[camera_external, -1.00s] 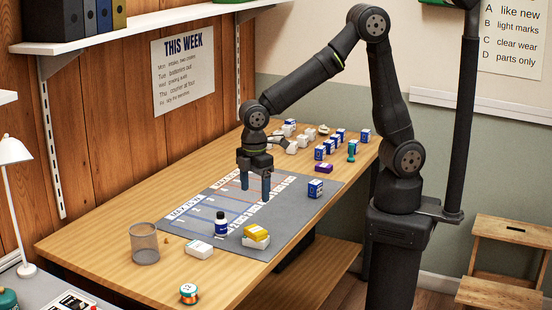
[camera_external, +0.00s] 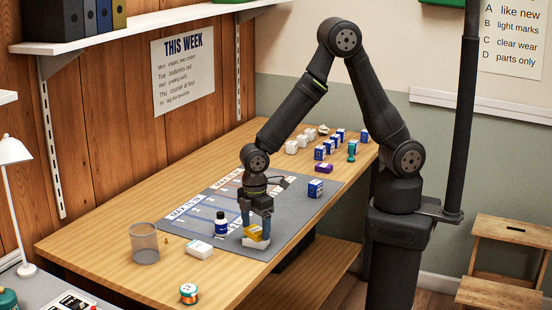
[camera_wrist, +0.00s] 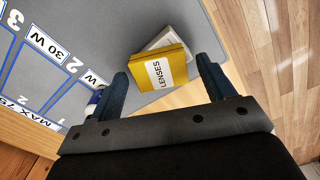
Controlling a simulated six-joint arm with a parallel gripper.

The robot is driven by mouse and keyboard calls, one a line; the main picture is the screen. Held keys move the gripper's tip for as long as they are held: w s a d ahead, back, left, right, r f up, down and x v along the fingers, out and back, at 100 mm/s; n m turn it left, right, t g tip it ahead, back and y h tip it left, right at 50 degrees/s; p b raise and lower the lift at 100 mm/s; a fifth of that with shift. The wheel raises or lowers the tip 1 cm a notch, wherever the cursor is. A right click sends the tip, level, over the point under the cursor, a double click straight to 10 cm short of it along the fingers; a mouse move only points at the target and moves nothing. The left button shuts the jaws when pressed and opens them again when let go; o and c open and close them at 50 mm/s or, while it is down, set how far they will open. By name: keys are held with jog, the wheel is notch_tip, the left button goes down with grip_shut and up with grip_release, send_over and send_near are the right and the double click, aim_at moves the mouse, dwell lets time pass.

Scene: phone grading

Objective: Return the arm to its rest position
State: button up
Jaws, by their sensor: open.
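My gripper (camera_external: 256,222) is low over the front part of the grey mat (camera_external: 288,212), pointing down, with its jaws open. It also shows in the wrist view (camera_wrist: 162,69), with its two dark blue fingers apart. A yellow box (camera_external: 252,232) marked LENSES appears between the fingers in the wrist view (camera_wrist: 172,70). The yellow box rests on a white box (camera_external: 257,243), partly hidden under it. I cannot tell whether a finger touches the yellow box. My arm is bent and reaches forward over the table.
A blue-and-white bottle (camera_external: 221,224) stands close left of the gripper. A blue box (camera_external: 316,188) stands at the mat's right. Several small boxes stand farther back.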

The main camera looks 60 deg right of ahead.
jog(key=shift+r, duration=2.05)
jog(key=shift+f, duration=0.15)
